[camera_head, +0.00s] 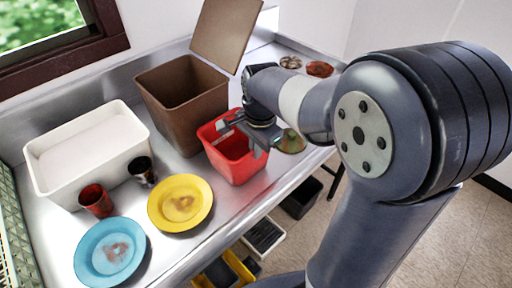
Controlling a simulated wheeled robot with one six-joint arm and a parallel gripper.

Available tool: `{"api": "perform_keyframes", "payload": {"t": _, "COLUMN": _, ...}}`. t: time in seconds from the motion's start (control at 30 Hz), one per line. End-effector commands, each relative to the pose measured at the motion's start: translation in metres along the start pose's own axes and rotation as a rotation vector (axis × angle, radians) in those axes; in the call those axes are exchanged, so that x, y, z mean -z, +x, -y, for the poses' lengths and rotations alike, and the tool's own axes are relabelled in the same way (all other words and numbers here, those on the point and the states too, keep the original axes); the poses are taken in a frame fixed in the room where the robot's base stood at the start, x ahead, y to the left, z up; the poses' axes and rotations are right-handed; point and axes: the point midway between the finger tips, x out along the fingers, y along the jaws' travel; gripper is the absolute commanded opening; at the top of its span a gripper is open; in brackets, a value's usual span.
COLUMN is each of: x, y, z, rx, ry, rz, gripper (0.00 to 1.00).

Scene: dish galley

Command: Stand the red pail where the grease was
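The red pail (236,163) stands upright on the metal counter, right of centre, beside a brown bin. My gripper (243,137) is over the pail's open top, its two fingers apart, one near the back left rim and one near the right rim. It looks open, and nothing shows held between the fingers. Whether the fingers touch the pail is hard to tell. An olive-brown round patch (291,142) shows on the counter just right of the pail, partly hidden by my arm; I cannot tell whether it is grease.
The brown bin (187,117) with a raised lid stands behind the pail. A white tub (137,150), a red cup (96,200), a dark cup (143,171), a soiled yellow plate (165,216) and a soiled blue plate (85,262) fill the left.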

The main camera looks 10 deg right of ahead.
Motion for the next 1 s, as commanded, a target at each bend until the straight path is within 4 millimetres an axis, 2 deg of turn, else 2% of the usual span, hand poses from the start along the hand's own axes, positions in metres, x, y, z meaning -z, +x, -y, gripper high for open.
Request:
{"api": "perform_keyframes", "payload": {"t": 0.03, "x": 0.000, "y": 0.001, "z": 0.000, "rx": -0.001, "ry": 0.000, "rz": 0.000, "gripper": 0.04}}
{"api": "perform_keyframes", "payload": {"t": 0.3, "x": 0.000, "y": 0.001, "z": 0.000, "rx": -0.001, "ry": 0.000, "rz": 0.000, "gripper": 0.24}}
{"api": "perform_keyframes", "payload": {"t": 0.5, "x": 0.000, "y": 0.000, "z": 0.000, "rx": 0.000, "ry": 0.000, "rz": 0.000, "gripper": 0.24}}
{"api": "perform_keyframes", "payload": {"t": 0.63, "x": 0.000, "y": -0.007, "z": 0.001, "rx": 0.002, "ry": 0.000, "rz": -0.001, "gripper": 0.24}}
{"api": "perform_keyframes", "payload": {"t": 0.77, "x": 0.001, "y": -0.029, "z": 0.001, "rx": 0.005, "ry": 0.000, "rz": -0.002, "gripper": 0.24}}
{"api": "perform_keyframes", "payload": {"t": 1.0, "x": 0.001, "y": -0.082, "z": 0.001, "rx": 0.004, "ry": 0.001, "rz": -0.002, "gripper": 0.24}}
